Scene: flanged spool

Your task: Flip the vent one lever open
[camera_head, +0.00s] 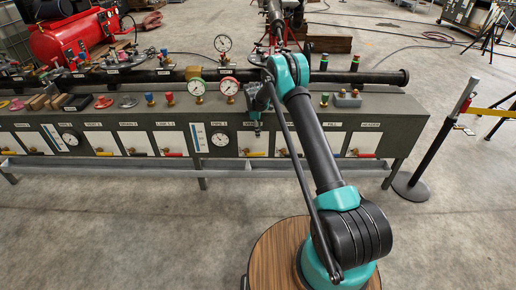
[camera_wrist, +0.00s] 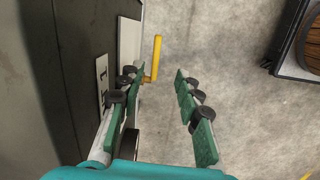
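The labels are too small to read surely, so I cannot tell which is vent one. In the head view, my gripper (camera_head: 254,128) points down at a white panel right of the lower round gauge. In the wrist view, my gripper (camera_wrist: 155,78) is open and empty. A yellow lever (camera_wrist: 157,57) on a brass stem stands out from the panel, just beyond the gap between the fingertips and nearer the left finger. I cannot tell whether they touch.
The grey bench (camera_head: 222,111) carries a long dark pipe (camera_head: 350,77), upright gauges and coloured knobs. A ledge runs below its front. A black post (camera_head: 437,145) stands to the right. The concrete floor in front is clear, left of my round wooden base top.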

